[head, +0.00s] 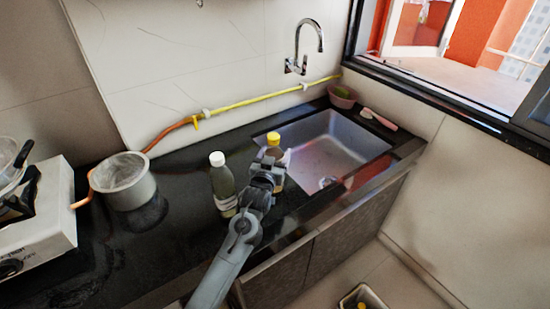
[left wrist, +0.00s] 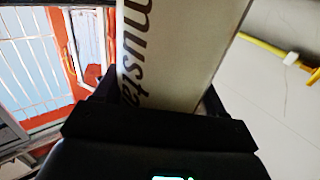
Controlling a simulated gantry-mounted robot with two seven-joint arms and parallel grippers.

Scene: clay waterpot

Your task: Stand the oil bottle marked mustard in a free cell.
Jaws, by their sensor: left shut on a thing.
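The mustard bottle (head: 273,139) has a yellow cap and an amber body. My left gripper (head: 269,172) is shut on it beside the sink's left edge. In the left wrist view the bottle's pale label (left wrist: 185,50) fills the space between the fingers, with dark lettering reading "musta". My right gripper is not in view.
A dark green bottle with a white cap (head: 217,159) stands close left of the gripper. A metal pot (head: 123,182) and a stove (head: 45,225) are further left. The sink (head: 335,150) is to the right, with a faucet (head: 308,40) above. The counter's front edge drops to the floor.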

